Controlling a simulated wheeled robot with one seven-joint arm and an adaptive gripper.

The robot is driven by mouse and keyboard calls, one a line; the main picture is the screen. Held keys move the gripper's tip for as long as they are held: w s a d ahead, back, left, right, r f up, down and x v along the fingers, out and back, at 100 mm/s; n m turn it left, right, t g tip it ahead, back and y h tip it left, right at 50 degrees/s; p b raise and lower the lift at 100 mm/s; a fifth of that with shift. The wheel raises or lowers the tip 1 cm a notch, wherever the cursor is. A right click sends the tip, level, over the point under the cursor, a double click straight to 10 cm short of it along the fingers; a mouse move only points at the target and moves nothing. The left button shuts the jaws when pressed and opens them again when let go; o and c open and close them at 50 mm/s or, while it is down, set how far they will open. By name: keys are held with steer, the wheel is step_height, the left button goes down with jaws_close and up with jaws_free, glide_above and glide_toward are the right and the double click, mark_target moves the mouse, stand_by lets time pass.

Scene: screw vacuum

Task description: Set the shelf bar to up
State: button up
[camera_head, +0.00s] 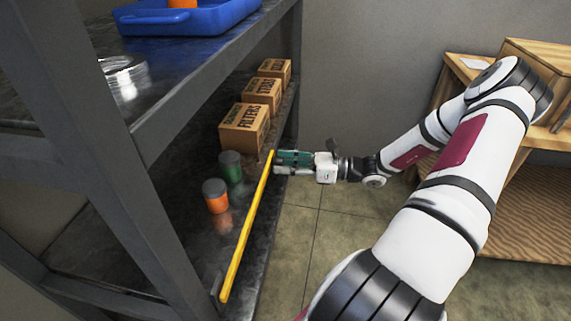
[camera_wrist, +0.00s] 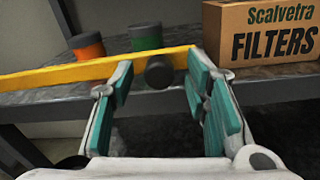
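The yellow shelf bar (camera_head: 247,228) runs along the front edge of the lower shelf, low in the near-left part and higher at its far end. It also shows in the wrist view (camera_wrist: 60,75), with a dark round knob (camera_wrist: 160,72) just below it near its right end. My gripper (camera_head: 277,162) is at the bar's far end. In the wrist view my gripper (camera_wrist: 158,62) is open, its teal-padded fingers on either side of the knob. The left fingertip overlaps the bar; I cannot tell if it touches. Nothing is clamped.
Several cardboard boxes, including the FILTERS box (camera_head: 244,127), stand on the lower shelf (camera_head: 200,258). An orange can (camera_head: 216,197) and a green can (camera_head: 231,168) stand behind the bar. A blue tray (camera_head: 190,18) is on the upper shelf. Wooden shelving (camera_head: 520,215) is at right.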

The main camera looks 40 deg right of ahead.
jaws_close()
